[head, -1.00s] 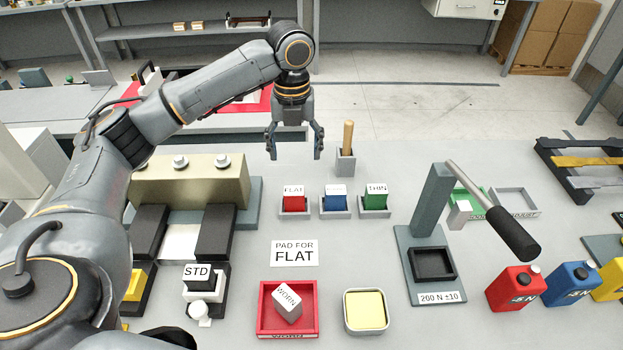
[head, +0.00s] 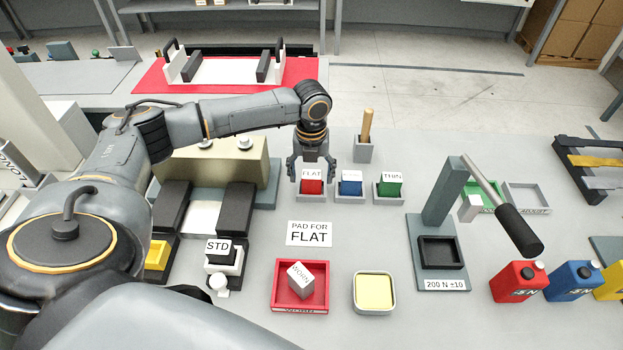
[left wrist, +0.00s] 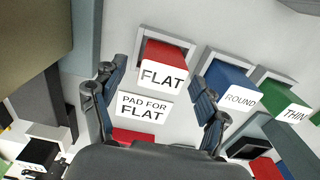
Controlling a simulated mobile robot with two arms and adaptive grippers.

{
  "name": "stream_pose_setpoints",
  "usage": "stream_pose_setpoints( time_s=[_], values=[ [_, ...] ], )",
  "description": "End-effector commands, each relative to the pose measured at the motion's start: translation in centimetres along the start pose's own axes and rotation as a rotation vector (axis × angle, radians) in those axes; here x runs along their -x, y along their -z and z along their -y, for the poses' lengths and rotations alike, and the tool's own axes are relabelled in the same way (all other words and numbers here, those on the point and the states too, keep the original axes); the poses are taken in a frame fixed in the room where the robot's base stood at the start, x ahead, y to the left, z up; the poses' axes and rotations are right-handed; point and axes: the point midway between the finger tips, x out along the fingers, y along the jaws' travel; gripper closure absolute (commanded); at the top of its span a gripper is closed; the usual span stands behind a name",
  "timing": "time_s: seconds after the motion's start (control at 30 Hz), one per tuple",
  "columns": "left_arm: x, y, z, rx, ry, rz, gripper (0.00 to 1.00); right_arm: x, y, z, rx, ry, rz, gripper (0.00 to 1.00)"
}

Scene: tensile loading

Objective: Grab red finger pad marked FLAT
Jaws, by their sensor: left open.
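The red finger pad (head: 311,186) stands in a grey holder (head: 311,198), with a white FLAT label on it. My left gripper (head: 312,178) is open above it, pointing down, its fingers to either side of the label in the head view. In the left wrist view the red pad (left wrist: 165,62) with its FLAT label shows between and ahead of the open fingers (left wrist: 158,105). I cannot tell whether the fingers touch it. A blue pad (head: 350,187) marked ROUND and a green pad (head: 389,187) marked THIN stand to its right. My right gripper is not in view.
A PAD FOR FLAT card (head: 309,234) lies in front. A red tray (head: 301,307) holds a white WORN block (head: 301,278). A yellow-topped dish (head: 374,290) stands beside it. A lever press (head: 440,205) is right; a tan block (head: 215,165) is left.

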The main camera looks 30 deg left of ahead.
Motion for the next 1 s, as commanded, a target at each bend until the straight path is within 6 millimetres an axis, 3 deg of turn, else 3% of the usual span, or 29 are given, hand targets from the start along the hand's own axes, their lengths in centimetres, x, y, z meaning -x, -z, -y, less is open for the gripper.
stream_pose_setpoints(
  time_s=[0.3, 0.6, 0.63, 1.0],
  values=[
    [-0.72, 0.03, 0.03, -0.001, 0.0, 0.001, 0.26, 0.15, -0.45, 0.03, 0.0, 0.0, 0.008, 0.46],
    [-0.69, 0.03, 0.01, -0.001, 0.0, 0.0, 0.88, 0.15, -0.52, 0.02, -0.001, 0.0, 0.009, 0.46],
    [-0.66, 0.01, 0.03, 0.0, 0.001, 0.001, 0.9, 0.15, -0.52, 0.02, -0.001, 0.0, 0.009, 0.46],
    [-0.11, -0.05, 0.04, 0.0, 0.002, 0.002, 0.9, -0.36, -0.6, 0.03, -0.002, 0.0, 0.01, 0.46]
  ],
)
